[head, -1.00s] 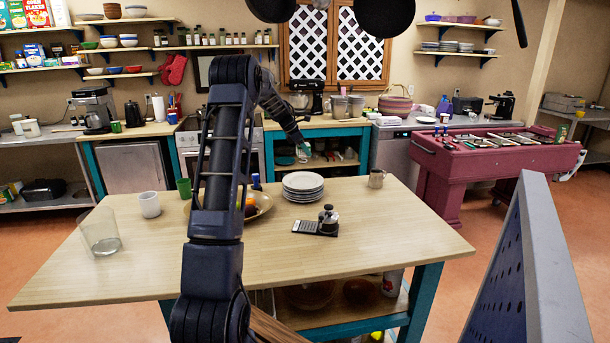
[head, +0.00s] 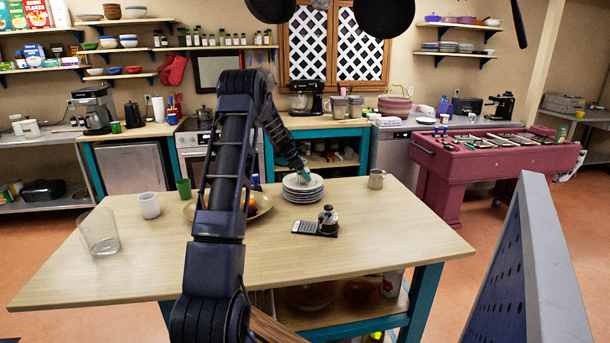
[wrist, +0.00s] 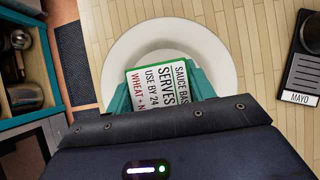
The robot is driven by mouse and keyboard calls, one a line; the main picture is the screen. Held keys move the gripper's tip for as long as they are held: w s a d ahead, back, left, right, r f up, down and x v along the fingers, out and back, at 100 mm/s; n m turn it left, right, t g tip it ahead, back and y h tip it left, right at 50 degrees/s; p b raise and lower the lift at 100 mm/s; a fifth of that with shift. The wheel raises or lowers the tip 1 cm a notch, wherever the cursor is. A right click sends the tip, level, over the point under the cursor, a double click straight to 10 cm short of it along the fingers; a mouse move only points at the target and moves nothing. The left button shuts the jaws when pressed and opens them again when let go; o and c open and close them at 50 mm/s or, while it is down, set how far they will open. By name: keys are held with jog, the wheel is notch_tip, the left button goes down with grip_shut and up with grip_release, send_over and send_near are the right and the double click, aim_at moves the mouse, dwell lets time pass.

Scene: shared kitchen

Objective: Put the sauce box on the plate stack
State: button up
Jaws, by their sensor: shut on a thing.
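The sauce box (wrist: 160,86) is a small white box with a green edge and printed text, seen in the wrist view. My gripper (wrist: 162,88) has its teal fingers on both sides of the box and is shut on it. The plate stack (head: 301,195) is a pile of white plates on the wooden table in the head view. In the wrist view the round top plate (wrist: 122,62) shows behind the box. My gripper (head: 304,175) is at the top of the stack in the head view. I cannot tell whether the box touches the top plate.
A black grater-like item with a label reading MAYO (wrist: 302,75) lies near the stack. The table's front right (head: 390,235) is clear.

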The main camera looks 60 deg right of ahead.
jog(key=o, duration=1)
jog(key=shift+f, duration=0.1)
jog(key=shift+o, duration=0.2)
jog(key=v, duration=1.2)
